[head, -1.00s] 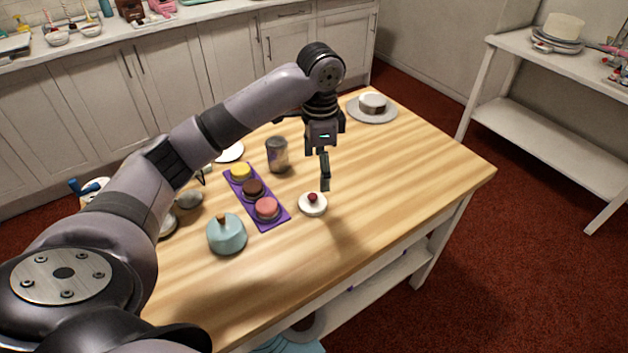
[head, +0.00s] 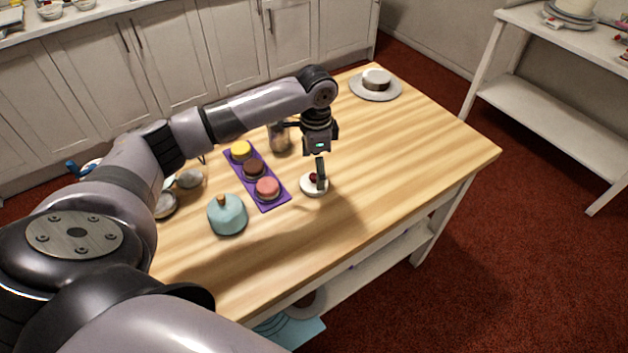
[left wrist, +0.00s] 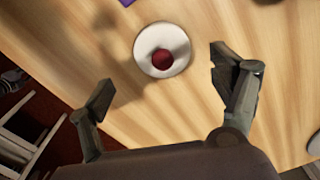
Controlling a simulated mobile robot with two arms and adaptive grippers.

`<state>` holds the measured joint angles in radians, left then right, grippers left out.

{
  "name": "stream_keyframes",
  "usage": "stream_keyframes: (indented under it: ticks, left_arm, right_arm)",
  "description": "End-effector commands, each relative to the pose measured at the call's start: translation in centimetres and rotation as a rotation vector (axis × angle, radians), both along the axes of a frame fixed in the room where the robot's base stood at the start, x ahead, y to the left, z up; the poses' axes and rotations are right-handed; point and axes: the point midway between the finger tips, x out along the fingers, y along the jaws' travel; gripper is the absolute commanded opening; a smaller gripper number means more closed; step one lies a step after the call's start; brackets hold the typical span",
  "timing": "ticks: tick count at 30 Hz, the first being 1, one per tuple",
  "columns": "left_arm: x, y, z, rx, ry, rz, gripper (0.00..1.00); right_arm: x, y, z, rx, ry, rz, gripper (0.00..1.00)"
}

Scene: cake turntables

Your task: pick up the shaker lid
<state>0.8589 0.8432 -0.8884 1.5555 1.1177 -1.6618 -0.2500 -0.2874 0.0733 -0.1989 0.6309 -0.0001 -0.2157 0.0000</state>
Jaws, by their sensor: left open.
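The shaker lid is a round white disc with a dark red knob (head: 308,190). It lies on the wooden table (head: 400,150), right of the purple tray. My left gripper (head: 319,180) points down over it, and one finger covers part of the lid in the head view. In the left wrist view the lid (left wrist: 146,45) lies beyond the fingertips, roughly between their lines. The left gripper (left wrist: 164,90) is open with nothing between its fingers. Contact with the lid cannot be told. My right gripper is not in view.
A grey shaker jar (head: 280,140) stands just behind the gripper, partly hidden by it. The purple tray (head: 271,203) holds yellow, brown and pink cakes. A light blue dome (head: 228,216) stands nearer. A plated cake (head: 376,84) is at the far corner. Table right of the lid is clear.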

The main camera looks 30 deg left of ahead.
Motion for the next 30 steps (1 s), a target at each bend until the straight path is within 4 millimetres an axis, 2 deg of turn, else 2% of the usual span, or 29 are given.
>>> stream_keyframes:
  ticks: [9, 13, 18, 30]
  left_arm:
    - [-0.1, 0.5, -4.3, 0.001, 0.004, 0.001, 0.85]
    - [-0.1, 0.5, -4.9, 0.001, 0.001, -0.001, 0.85]
    - [-0.1, 0.5, -4.8, 0.001, 0.001, -0.001, 0.85]
    - [-0.1, 0.5, -4.8, 0.001, 0.0, 0.0, 0.58]
  right_arm:
    - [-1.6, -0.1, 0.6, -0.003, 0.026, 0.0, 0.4]
    - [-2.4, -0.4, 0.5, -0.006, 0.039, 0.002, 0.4]
    - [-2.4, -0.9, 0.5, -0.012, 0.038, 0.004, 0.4]
    - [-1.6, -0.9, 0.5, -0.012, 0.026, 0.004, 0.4]
